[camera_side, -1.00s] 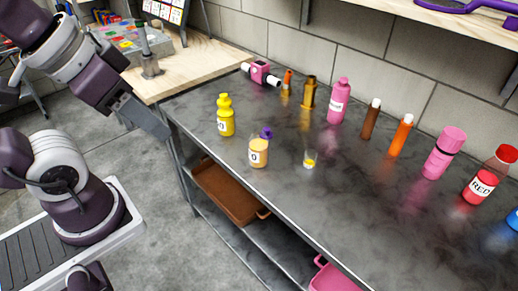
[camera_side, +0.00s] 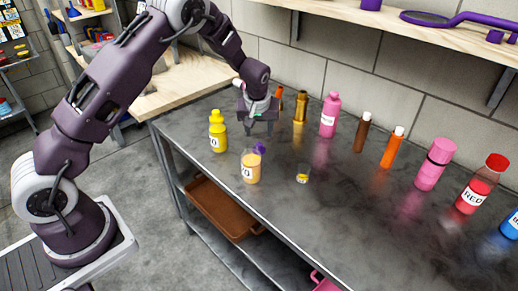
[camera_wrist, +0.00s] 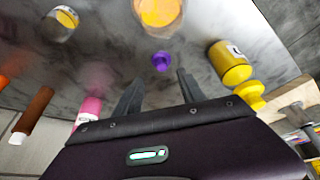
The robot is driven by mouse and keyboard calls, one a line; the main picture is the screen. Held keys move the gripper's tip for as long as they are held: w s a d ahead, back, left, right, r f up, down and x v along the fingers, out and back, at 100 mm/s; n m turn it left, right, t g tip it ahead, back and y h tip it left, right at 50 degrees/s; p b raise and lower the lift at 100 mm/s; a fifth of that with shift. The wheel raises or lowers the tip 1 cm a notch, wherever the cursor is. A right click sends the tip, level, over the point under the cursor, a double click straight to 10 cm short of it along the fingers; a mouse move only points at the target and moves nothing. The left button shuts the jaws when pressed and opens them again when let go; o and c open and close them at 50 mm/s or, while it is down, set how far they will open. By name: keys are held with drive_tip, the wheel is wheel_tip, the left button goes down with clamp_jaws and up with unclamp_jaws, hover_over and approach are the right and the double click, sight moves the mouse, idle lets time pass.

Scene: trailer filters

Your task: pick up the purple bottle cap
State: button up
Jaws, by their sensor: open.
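The purple bottle cap (camera_side: 259,148) sits on the dark grey tabletop just behind the jar with orange contents (camera_side: 250,168). In the wrist view the cap (camera_wrist: 161,61) is apart from the jar (camera_wrist: 160,9), with bare tabletop between them. My gripper (camera_side: 258,131) is above the table, behind the cap in the side view. In the wrist view its two fingers (camera_wrist: 160,80) are spread and empty, and the cap shows just beyond and between their tips. Nothing hides the cap in the wrist view.
A yellow bottle (camera_side: 218,132) stands left of the cap and a small clear cup (camera_side: 303,173) to its right. A pink bottle (camera_side: 330,116) and several other bottles line the back and right. The front right of the table (camera_side: 370,230) is clear.

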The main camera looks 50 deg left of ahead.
sight(259, 144)
drive_tip(key=x, duration=0.9)
drive_tip(key=shift+w+a+f, duration=0.1)
drive_tip(key=shift+w+a, duration=0.3)
drive_tip(key=shift+a, duration=0.05)
clamp_jaws()
